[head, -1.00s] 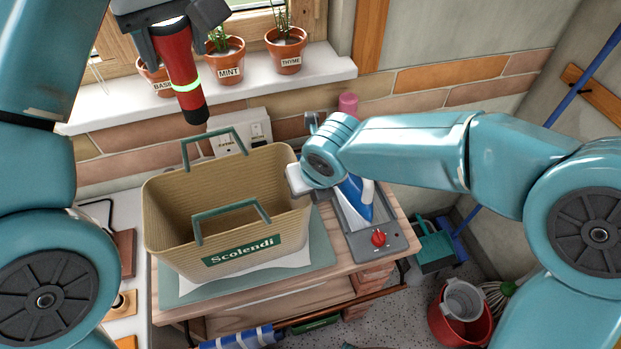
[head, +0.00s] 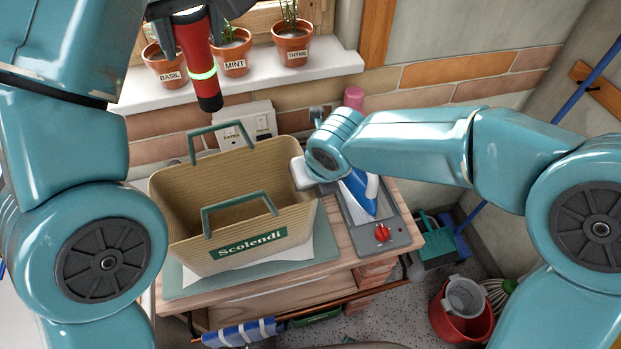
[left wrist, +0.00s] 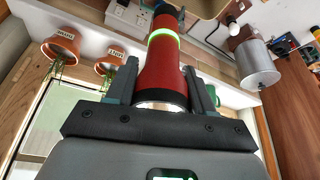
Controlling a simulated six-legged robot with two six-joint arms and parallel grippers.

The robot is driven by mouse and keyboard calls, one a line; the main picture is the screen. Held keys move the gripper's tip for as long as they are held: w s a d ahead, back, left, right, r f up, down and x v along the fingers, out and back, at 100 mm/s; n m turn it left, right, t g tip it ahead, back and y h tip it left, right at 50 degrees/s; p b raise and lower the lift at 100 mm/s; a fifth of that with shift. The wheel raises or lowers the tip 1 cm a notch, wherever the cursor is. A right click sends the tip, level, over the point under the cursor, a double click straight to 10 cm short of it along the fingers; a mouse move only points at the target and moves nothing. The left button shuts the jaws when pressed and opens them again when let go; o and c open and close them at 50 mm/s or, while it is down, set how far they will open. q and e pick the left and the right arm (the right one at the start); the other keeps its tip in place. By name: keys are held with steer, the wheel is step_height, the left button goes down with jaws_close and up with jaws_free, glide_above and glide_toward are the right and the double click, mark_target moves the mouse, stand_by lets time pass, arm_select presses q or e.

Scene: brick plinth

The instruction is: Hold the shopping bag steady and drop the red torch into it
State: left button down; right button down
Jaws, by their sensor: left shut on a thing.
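The red torch (head: 195,50) has a glowing green ring and a black end, and hangs nearly upright, tilted slightly. My left gripper (head: 185,10) is shut on it at the top edge of the head view. The left wrist view shows the torch (left wrist: 163,75) between both fingers. The tan shopping bag (head: 215,245), labelled Scolendi, stands open with two green handles. The torch's lower end shows above the bag's far handle, clear of the bag. My right gripper (head: 302,172) is at the bag's right rim; its fingers are hidden, so its grip is unclear.
The bag stands on a mat (head: 190,290) on a wooden worktop. A blue and white iron (head: 361,190) is close to its right, by my right wrist. Potted herbs (head: 232,50) line the windowsill behind. A red bucket (head: 460,318) is on the floor at right.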

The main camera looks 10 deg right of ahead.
mark_target(207, 78)
arm_select(q)
steer(key=shift+w+d+f, duration=0.2)
steer(key=shift+d+f, duration=0.05)
steer(key=shift+f, duration=0.15)
steer(key=shift+w+d+f, duration=0.2)
steer(key=shift+f, duration=0.55)
steer(key=f, duration=0.2)
steer(key=s+f, duration=0.1)
steer(key=f, duration=0.1)
steer(key=shift+a+f, duration=0.15)
steer(key=shift+a, duration=0.05)
step_height(207, 78, down, 7)
steer(key=s+a, duration=0.2)
steer(key=a, duration=0.1)
steer(key=shift+s, duration=0.1)
